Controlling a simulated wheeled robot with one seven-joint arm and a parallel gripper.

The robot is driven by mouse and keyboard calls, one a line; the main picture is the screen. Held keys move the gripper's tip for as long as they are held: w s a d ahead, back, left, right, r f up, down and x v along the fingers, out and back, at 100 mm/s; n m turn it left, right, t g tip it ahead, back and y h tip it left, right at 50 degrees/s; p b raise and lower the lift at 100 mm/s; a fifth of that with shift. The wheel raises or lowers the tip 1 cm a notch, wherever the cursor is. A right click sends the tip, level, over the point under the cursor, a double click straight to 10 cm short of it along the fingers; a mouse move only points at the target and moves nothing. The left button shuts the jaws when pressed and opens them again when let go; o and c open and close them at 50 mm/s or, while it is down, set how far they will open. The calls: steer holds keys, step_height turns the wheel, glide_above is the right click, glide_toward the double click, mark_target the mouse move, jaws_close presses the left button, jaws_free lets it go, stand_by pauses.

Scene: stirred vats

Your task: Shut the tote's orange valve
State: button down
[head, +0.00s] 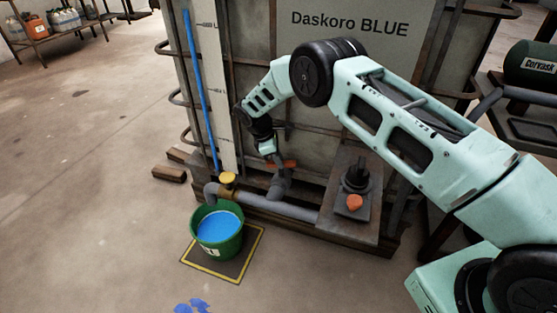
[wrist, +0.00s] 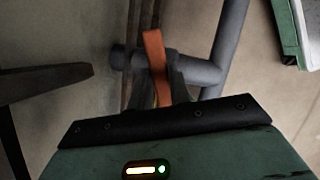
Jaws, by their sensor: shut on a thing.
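The tote (head: 310,75), labelled "Daskoro BLUE", stands in a metal cage in the middle of the head view. Its orange valve handle (head: 289,163) sits low on the front, on a grey outlet pipe (head: 285,206). In the wrist view the orange handle (wrist: 155,62) runs up and down the picture, across the grey pipe (wrist: 200,70). My gripper (head: 270,158) is at the handle. In the wrist view my gripper (wrist: 164,92) has its fingers on both sides of the handle and is shut on it. The fingers hide part of the valve.
A green bucket (head: 239,243) of blue liquid stands below the spout, on a yellow-edged mat (head: 225,271). A yellow cap (head: 228,179) sits on the pipe. A black device with an orange knob (head: 355,202) stands right of the valve. Blue spots (head: 190,306) mark the floor.

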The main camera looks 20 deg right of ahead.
steer(key=c, duration=1.3)
jaws_free()
steer(key=p+v, duration=0.2)
steer(key=v, duration=1.5)
steer(key=shift+r, duration=0.2)
